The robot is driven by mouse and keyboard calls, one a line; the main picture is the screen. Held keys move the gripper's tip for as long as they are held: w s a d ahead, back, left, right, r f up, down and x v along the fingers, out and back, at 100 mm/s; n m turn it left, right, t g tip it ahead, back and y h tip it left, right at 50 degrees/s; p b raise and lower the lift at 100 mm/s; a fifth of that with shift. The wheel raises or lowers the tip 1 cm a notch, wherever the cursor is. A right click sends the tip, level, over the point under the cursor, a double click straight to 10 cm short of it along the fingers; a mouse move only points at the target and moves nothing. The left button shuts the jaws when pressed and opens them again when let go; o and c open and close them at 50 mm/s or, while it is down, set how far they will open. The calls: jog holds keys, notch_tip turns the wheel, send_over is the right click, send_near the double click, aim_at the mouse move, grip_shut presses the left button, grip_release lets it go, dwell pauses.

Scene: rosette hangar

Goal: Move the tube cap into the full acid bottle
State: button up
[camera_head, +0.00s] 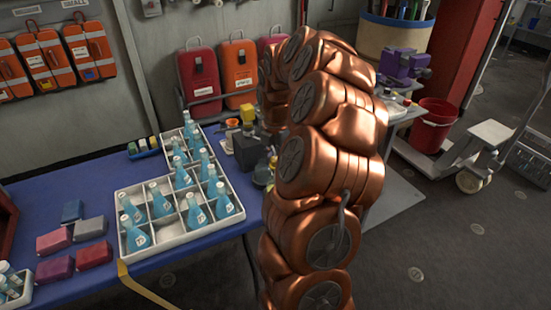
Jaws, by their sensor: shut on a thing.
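My copper arm rises at the right of the table and bends over at the top. Its far end drops behind its own links, so I cannot make out my gripper or anything in it. I cannot make out the tube cap. Several bottles of blue liquid with white caps, such as this one (162,204), stand in a white divided tray (171,243) on the blue table. I cannot tell which of them, if any, is the full acid bottle.
On the blue table (110,170), coloured blocks (90,228) lie at the left. A dark box (249,152) and small containers crowd the area beside my arm. Red and orange cases (239,74) line the wall. A red bucket (431,124) stands at the right.

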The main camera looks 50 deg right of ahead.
aim_at(275, 170)
jog(key=shift+f, duration=0.1)
dwell(0.3)
jog(key=shift+f+b, duration=0.75)
jog(key=shift+f, duration=1.5)
jog(key=o, duration=0.9)
jog(key=o, duration=0.5)
jog(key=shift+c, duration=0.2)
jog(key=shift+r, duration=0.1)
jog(key=shift+r+p, duration=1.2)
jog(key=shift+r, duration=1.5)
